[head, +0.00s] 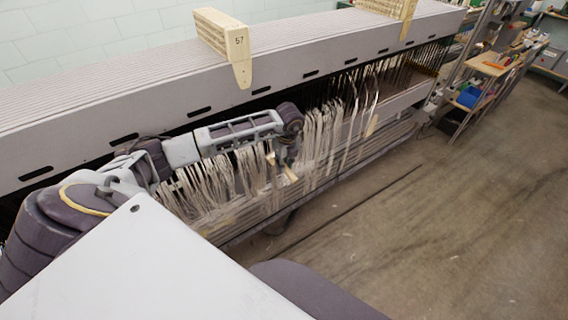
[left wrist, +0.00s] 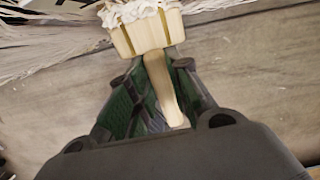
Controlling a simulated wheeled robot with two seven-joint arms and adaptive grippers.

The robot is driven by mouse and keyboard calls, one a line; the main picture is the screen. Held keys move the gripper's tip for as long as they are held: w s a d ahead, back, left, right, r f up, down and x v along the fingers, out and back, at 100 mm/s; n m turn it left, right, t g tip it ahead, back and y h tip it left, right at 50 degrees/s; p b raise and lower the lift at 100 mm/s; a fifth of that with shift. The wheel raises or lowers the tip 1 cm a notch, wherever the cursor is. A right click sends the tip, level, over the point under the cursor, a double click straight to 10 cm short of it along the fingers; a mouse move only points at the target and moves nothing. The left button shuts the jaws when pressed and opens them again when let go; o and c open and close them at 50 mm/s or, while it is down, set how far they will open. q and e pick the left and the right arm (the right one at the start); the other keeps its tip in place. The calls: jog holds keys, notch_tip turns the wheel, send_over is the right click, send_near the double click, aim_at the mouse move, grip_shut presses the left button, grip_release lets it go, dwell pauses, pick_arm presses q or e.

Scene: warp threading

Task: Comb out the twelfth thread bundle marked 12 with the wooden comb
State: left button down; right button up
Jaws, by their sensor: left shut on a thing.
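My left gripper (head: 286,166) is at the front of the loom, among the hanging pale thread bundles (head: 322,135). In the left wrist view my left gripper (left wrist: 160,105) is shut on the handle of the wooden comb (left wrist: 145,30). The comb's head points away from the gripper, and pale threads lie over its far edge. In the head view only a small bit of the comb (head: 290,174) shows beside the gripper. I cannot read a mark 12 on any bundle. My right gripper is not in view.
The long grey loom beam (head: 300,60) runs above the threads, with a wooden block marked 57 (head: 222,40) on it. A dark rod (head: 350,202) lies on the floor. Shelves with a blue bin (head: 468,97) stand at the right. The floor (head: 470,220) in front is open.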

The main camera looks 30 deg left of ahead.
pick_arm(q)
jog(key=shift+f+b, duration=1.15)
jog(key=shift+f, duration=0.6)
jog(key=shift+f, duration=0.1)
jog(key=f+b, duration=0.2)
jog(key=f, duration=0.1)
jog(key=shift+a+f+b, duration=0.2)
jog(key=shift+b, duration=0.1)
jog(key=shift+w, duration=0.1)
